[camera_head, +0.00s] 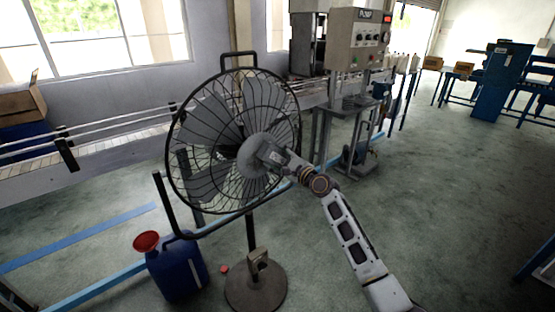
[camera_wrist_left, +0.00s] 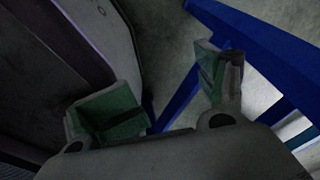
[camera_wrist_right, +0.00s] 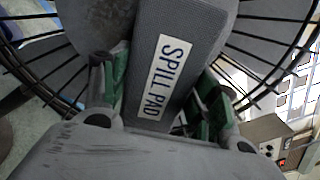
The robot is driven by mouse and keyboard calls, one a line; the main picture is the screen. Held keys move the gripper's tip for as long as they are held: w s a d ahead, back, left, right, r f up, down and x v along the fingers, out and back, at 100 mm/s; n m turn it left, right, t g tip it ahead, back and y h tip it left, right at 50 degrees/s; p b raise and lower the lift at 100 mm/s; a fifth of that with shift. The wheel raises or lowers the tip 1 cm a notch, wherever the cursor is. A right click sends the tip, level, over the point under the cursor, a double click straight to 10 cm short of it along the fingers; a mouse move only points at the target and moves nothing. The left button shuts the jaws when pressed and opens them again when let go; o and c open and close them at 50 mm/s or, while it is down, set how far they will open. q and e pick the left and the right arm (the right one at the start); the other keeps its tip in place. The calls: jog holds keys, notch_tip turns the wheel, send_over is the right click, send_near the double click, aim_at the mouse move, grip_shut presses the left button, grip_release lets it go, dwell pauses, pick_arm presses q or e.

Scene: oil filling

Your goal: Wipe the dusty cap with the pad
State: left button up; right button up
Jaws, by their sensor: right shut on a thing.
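The round grey cap (camera_head: 251,165) sits at the centre of the wire guard of a standing fan (camera_head: 178,150). My right gripper (camera_head: 274,157) is in front of the cap's upper right part. In the right wrist view, it is shut on a dark grey pad (camera_wrist_right: 190,28) with a white "SPILL PAD" label. A grey, dusty-looking surface, seemingly the cap (camera_wrist_right: 95,18), shows beside the pad there. The pad overlaps it, but I cannot tell whether they touch. My left gripper (camera_wrist_left: 158,92) is open and empty, seen only in the left wrist view.
A blue can (camera_head: 182,268) with a red funnel (camera_head: 146,241) stands left of the fan's round base (camera_head: 256,292). A small red item (camera_head: 224,268) lies on the floor between them. A control machine (camera_head: 356,42) stands behind the fan. The floor at right is mostly clear.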

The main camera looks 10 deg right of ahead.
aim_at(269, 159)
jog(key=shift+s+r+p, duration=0.1)
jog(key=shift+r+p, duration=0.55)
jog(key=shift+r, duration=0.1)
jog(key=shift+s+a+p, duration=0.45)
jog(key=shift+a+p, duration=0.35)
jog(key=shift+p, duration=0.1)
jog(key=shift+s+a+p, duration=0.55)
jog(key=shift+a+p, duration=0.25)
jog(key=shift+a, duration=0.1)
